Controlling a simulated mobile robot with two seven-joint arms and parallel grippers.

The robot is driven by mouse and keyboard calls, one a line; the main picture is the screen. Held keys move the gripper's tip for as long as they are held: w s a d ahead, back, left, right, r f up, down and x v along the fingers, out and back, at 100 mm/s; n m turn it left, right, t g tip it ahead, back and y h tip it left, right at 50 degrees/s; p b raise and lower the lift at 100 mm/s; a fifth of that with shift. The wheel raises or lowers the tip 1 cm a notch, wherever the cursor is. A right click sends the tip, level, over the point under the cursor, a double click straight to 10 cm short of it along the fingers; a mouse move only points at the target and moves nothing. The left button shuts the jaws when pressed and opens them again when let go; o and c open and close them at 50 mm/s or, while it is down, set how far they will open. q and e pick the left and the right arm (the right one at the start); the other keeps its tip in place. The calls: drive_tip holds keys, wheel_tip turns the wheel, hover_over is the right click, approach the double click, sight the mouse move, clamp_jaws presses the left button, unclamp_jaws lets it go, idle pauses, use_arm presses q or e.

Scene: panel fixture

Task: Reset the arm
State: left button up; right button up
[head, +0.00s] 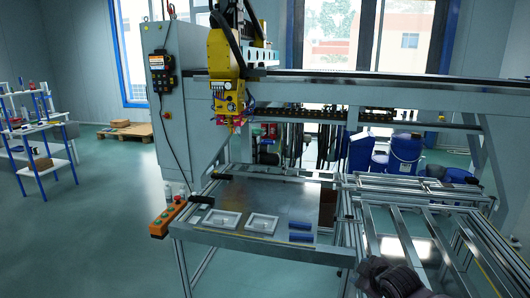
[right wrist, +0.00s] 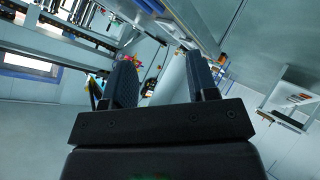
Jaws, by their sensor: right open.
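My right arm's dark end (head: 388,276) shows at the bottom edge of the head view, over the near part of the aluminium rail frame. In the right wrist view my right gripper (right wrist: 160,75) has its two dark ridged fingers apart, with nothing between them. That view is tilted and shows the grey machine and the room behind the fingers. My left gripper is not in view.
A metal work table (head: 272,192) holds two white frames (head: 221,219) and blue blocks (head: 301,232). An orange button box (head: 167,218) sits at its left corner. A yellow machine head (head: 226,65) hangs above. Blue drums (head: 406,153) stand behind.

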drive_tip(key=s+f+m, duration=0.3)
drive_tip(key=s+f, duration=0.1)
drive_tip(key=s, duration=0.8)
drive_tip(key=s+f+m+h, duration=0.1)
drive_tip(key=s+f+m, duration=0.2)
drive_tip(key=s, duration=0.9)
drive_tip(key=s+f+m+h, duration=0.1)
drive_tip(key=s+f+m, duration=0.3)
drive_tip(key=s, duration=0.8)
drive_tip(key=shift+d+f+t, duration=0.25)
drive_tip(key=shift+f+t, duration=0.15)
drive_tip(key=shift+f, duration=0.5)
